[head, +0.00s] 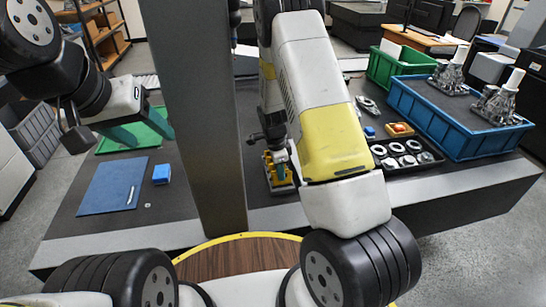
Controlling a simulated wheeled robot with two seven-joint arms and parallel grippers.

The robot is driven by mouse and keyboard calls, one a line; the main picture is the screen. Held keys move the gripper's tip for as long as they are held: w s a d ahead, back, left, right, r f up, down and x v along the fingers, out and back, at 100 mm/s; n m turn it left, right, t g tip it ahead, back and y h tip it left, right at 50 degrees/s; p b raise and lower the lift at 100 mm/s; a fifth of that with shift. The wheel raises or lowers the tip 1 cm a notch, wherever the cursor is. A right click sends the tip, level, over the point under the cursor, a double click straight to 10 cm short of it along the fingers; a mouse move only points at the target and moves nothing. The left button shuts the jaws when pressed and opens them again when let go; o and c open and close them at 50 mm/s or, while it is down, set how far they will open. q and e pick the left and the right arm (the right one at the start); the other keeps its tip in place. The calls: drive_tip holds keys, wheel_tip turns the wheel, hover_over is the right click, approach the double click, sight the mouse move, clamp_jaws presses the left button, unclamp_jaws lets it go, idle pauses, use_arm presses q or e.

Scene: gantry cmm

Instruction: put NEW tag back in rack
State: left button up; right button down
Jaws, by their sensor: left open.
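My left gripper (146,131) is open over the left of the table, its two green fingers apart and nothing seen between them. It hangs in front of a green tray (112,146). My right forearm covers the middle of the table. Low beside it, a dark wrist-like part and a small teal piece show at a yellow fixture (269,170); my right gripper is mostly hidden there. I cannot make out the NEW tag. I cannot tell which thing is the tag rack; a small orange holder (400,129) with a pale item stands right of my right forearm.
A grey gantry column (205,120) stands between my arms. A blue mat (105,190) and a blue block (161,174) lie at left. At right are a black tray (431,151) of metal rings, a blue crate (430,115) bearing metal castings, and a green crate (381,66).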

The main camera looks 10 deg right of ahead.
drive_tip(key=shift+f, duration=0.15)
drive_tip(key=shift+f, duration=0.45)
drive_tip(key=shift+f, duration=0.2)
idle(0.4)
drive_tip(key=shift+f, duration=0.4)
drive_tip(key=c, duration=1.6)
unclamp_jaws()
drive_tip(key=shift+o, duration=0.4)
drive_tip(key=shift+o, duration=1)
